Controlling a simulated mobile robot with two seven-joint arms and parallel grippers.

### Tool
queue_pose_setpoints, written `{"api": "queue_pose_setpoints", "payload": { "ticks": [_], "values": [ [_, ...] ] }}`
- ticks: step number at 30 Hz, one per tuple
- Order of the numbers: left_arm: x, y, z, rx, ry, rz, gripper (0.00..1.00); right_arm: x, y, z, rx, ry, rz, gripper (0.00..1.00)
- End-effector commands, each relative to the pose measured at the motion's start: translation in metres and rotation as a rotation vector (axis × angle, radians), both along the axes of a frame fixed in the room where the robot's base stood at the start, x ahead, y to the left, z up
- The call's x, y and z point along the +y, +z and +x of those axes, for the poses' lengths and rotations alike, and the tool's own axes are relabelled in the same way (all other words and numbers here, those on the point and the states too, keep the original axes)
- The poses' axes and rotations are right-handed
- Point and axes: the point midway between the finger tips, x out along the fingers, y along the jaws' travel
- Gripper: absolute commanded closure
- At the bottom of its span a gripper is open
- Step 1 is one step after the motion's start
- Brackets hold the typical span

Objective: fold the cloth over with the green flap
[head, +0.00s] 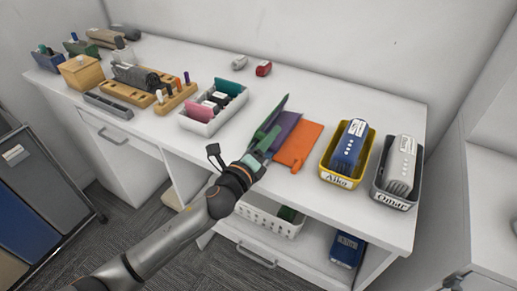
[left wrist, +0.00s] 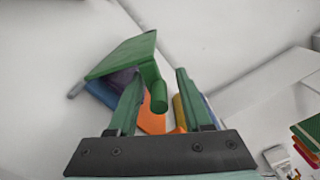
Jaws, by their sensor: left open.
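The cloth lies on the white desk, with an orange panel (head: 298,146) and a purple panel (head: 284,131) showing. Its green flap (head: 268,124) stands up at a tilt on the left side of the cloth. In the left wrist view the green flap (left wrist: 125,58) is a raised sheet with a thick rounded green bar (left wrist: 158,96) at its near end. My left gripper (head: 257,158) is at the near end of the flap. In the left wrist view its fingers (left wrist: 160,92) are apart, with the bar seen between them; contact cannot be told. My right gripper is out of view.
A white tray (head: 196,127) of small items stands left of the cloth. A yellow bin labelled Aiko (head: 340,181) and a grey bin labelled Omar (head: 394,201) stand to its right. A red stapler-like item (head: 263,68) lies behind. The desk's front edge runs just below the cloth.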

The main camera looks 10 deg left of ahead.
Motion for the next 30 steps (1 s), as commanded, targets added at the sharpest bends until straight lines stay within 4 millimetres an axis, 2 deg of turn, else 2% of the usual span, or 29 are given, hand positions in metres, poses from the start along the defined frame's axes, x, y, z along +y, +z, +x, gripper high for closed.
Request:
{"api": "queue_pose_setpoints", "payload": {
  "ticks": [5, 12, 18, 23, 30],
  "values": [
    [0.009, -0.001, -0.025, 0.002, -0.001, 0.001, 0.5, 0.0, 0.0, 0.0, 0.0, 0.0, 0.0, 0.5],
    [0.025, -0.001, -0.071, 0.0, -0.003, 0.001, 0.5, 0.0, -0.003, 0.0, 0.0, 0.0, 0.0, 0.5],
    [0.035, -0.001, -0.101, -0.001, -0.003, 0.0, 0.5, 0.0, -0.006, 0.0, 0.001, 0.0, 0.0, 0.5],
    [0.039, 0.0, -0.111, -0.002, -0.003, -0.002, 0.5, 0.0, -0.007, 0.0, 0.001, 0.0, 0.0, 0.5],
    [0.04, 0.001, -0.113, -0.003, -0.003, -0.001, 0.5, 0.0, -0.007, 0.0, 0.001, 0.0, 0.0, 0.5]
  ]
}}
